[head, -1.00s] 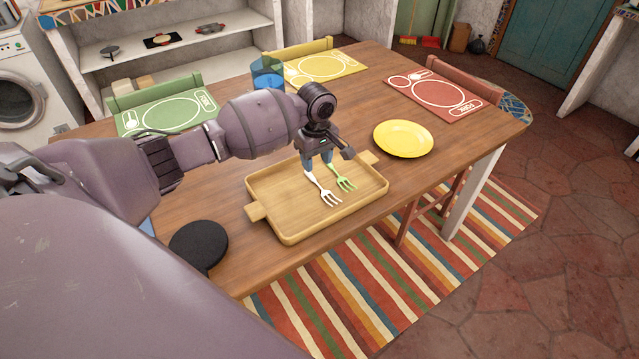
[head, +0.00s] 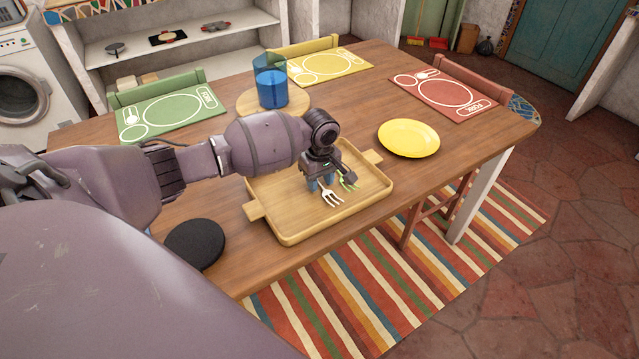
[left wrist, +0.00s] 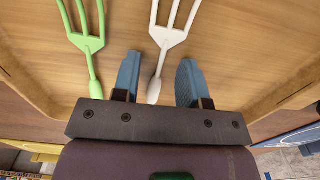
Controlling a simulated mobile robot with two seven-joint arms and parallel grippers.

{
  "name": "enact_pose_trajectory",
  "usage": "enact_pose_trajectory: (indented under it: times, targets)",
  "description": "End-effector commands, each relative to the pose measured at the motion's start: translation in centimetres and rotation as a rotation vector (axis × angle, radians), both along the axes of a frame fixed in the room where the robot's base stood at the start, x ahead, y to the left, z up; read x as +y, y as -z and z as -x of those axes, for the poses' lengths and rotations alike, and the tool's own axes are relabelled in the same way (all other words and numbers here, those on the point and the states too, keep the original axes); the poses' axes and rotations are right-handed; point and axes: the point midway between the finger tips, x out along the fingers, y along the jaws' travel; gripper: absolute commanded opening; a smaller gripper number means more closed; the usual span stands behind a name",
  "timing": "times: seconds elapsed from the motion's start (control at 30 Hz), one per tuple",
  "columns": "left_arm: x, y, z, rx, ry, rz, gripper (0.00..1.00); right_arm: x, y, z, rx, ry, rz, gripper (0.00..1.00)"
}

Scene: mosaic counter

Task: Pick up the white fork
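The white fork (head: 331,197) lies in the wooden tray (head: 291,236), its tines toward the tray's front side. My left gripper (head: 322,184) is low over the tray at the fork's handle end. In the left wrist view my left gripper (left wrist: 160,82) is open, with its blue fingers on either side of the white fork (left wrist: 167,40) handle and gaps on both sides. My right gripper is not in view.
A yellow plate (head: 408,139) is right of the tray, and a black round object (head: 194,244) is at its left. A blue cup (head: 271,84) stands behind on a round wooden board (head: 245,102). Green, yellow and red placemats lie along the far side.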

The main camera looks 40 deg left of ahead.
Motion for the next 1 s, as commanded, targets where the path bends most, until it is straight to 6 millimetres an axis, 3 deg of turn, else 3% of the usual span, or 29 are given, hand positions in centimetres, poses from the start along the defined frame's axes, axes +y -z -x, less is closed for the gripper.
enact_pose_trajectory:
  times: [0.03,0.23,0.57,0.77,1.0]
  targets:
    - [0.0,0.0,0.0,0.000,0.000,0.000,0.32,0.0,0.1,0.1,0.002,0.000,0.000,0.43]
    - [0.0,0.0,0.0,0.001,0.000,0.000,0.01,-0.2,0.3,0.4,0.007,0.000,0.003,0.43]
    - [0.0,-0.4,0.0,-0.001,0.000,0.000,0.00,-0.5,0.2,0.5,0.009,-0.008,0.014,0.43]
    - [0.0,-3.1,-0.1,-0.006,0.000,0.000,0.00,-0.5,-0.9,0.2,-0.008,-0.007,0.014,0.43]
    - [0.0,-9.3,-0.1,-0.010,0.000,0.000,0.00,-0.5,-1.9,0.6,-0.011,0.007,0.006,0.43]
